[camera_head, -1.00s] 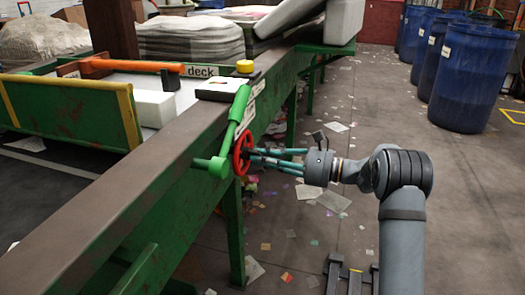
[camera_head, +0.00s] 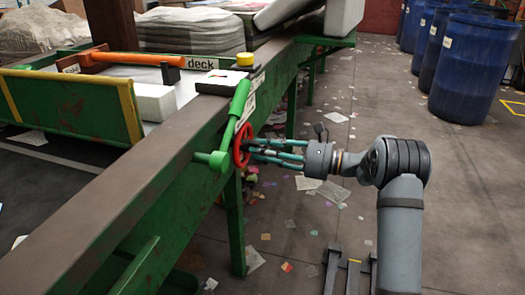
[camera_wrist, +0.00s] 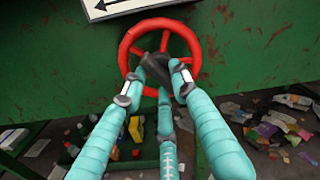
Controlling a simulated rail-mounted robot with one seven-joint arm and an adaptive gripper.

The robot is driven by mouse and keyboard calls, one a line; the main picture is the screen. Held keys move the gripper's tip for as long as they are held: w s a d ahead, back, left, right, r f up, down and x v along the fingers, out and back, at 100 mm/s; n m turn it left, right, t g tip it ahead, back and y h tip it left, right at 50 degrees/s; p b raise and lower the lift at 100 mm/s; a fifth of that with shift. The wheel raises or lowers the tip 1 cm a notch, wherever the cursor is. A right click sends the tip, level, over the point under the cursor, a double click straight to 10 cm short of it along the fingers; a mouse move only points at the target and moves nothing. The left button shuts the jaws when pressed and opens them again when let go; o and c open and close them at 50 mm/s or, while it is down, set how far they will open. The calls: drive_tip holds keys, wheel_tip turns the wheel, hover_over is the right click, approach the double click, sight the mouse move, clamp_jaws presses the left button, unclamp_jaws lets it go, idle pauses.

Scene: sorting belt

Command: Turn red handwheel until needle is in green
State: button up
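The red handwheel (camera_head: 242,146) is mounted on the side of the green belt frame, below a green tube. It also shows in the wrist view (camera_wrist: 194,45), with its rim and spokes clear of my fingers at the top. My gripper (camera_head: 254,148) reaches it from the right. In the wrist view my teal fingers (camera_wrist: 160,76) converge at the wheel's dark centre, inside the rim. Whether they press on it I cannot tell. A box with a pale top (camera_head: 222,82), possibly the gauge, sits on the frame above the wheel. No needle or green zone is readable.
The green belt frame (camera_head: 120,195) runs diagonally at left, with an orange-handled tool (camera_head: 130,60) and a white block (camera_head: 155,104) near it. Blue barrels (camera_head: 475,65) stand at back right. The floor at right is mostly free, with scattered paper.

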drive_tip(key=shift+o, duration=0.5)
drive_tip(key=v, duration=1.2)
drive_tip(key=shift+a, duration=0.1)
drive_tip(key=x, duration=1.2)
